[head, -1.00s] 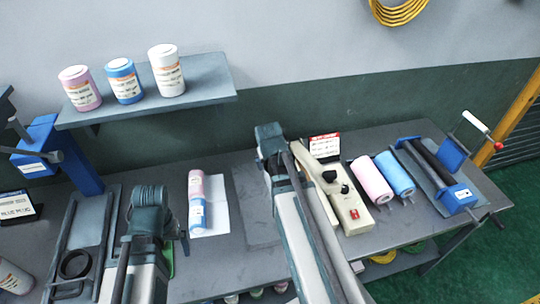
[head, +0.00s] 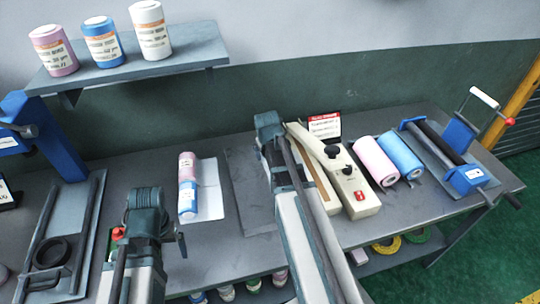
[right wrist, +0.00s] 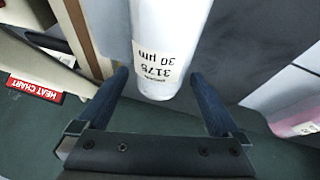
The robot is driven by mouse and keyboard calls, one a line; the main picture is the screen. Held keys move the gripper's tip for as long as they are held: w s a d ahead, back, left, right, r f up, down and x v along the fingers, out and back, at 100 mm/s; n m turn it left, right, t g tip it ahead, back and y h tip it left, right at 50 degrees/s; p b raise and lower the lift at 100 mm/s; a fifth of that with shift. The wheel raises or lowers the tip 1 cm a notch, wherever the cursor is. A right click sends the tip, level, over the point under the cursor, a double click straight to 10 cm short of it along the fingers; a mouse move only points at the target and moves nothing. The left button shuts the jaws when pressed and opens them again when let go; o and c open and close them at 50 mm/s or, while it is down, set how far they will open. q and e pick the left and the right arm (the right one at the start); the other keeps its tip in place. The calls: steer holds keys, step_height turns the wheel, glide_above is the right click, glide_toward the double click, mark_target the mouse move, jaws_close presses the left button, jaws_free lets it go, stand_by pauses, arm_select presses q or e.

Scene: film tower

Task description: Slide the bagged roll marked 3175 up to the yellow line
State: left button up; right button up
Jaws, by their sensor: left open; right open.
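A white roll (right wrist: 170,50) shows in the right wrist view, with a printed label that seems to read 3175 and 30 µm, upside down. My right gripper (right wrist: 158,75) is open, one dark blue finger on each side of the roll's near end; contact is not clear. In the head view my right arm covers this roll and its own gripper. My left gripper (head: 150,200) is over the left part of the bench, its fingertips hard to see.
A cream heat sealer (head: 345,180), pink roll (head: 375,160), blue roll (head: 400,153) and blue-ended roller stand (head: 440,150) are at right. A pink-and-blue pair of rolls (head: 187,185) lies on white paper (head: 208,190). A wall shelf (head: 130,62) holds three rolls.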

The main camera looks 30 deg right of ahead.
arm_select(q)
steer(key=shift+f+b, duration=0.3)
steer(key=shift+f, duration=0.4)
arm_select(e)
steer(key=shift+x, duration=0.75)
arm_select(q)
steer(key=shift+r, duration=0.1)
arm_select(e)
steer(key=shift+r, duration=0.1)
steer(key=c, duration=1.5)
steer(key=shift+m, duration=0.3)
steer(key=shift+s+d, duration=0.25)
steer(key=shift+d, duration=0.75)
steer(key=shift+s+d, duration=0.25)
steer(key=shift+d, duration=0.75)
steer(key=shift+s, duration=0.15)
steer(key=shift+s+a, duration=0.25)
steer(key=shift+s, duration=0.9)
